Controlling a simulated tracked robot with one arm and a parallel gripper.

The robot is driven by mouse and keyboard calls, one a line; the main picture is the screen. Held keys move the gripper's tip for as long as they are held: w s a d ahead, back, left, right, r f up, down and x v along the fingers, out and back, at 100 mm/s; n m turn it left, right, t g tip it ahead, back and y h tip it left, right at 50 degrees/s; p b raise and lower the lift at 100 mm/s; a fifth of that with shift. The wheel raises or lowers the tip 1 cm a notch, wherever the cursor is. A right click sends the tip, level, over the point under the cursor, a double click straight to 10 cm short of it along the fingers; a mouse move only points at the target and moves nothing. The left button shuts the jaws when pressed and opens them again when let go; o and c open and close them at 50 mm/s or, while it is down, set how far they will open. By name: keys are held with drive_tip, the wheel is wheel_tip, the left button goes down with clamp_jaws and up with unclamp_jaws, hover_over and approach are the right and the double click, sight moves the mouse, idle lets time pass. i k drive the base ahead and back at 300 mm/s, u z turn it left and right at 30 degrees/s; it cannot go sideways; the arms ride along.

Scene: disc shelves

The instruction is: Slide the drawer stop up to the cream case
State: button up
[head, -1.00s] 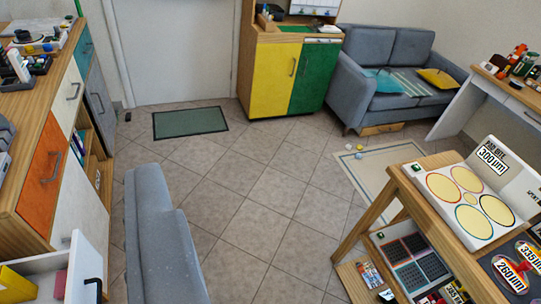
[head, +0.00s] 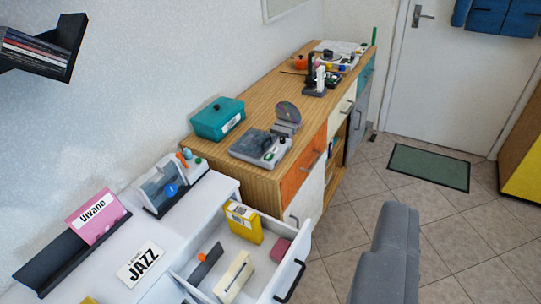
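An open white drawer (head: 301,236) sticks out of the white cabinet at the lower middle of the head view. In it, a cream case (head: 234,278) stands on edge near the front. A dark upright plate with an orange knob, which looks like the drawer stop (head: 206,264), stands to the left of the cream case with a gap between them. A yellow case (head: 243,222) stands at the drawer's back, and a small pink block (head: 282,248) lies at the right. My gripper is not in view.
A black handle (head: 291,283) is on the drawer front. A white "JAZZ" card (head: 140,264) and a pink "Ulvane" sleeve (head: 97,217) are on the left. A wooden sideboard (head: 214,150) stands behind. Grey upholstery (head: 389,254) stands on the tiled floor at right.

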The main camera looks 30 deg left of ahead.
sight(208, 262)
drive_tip(key=u, duration=0.95)
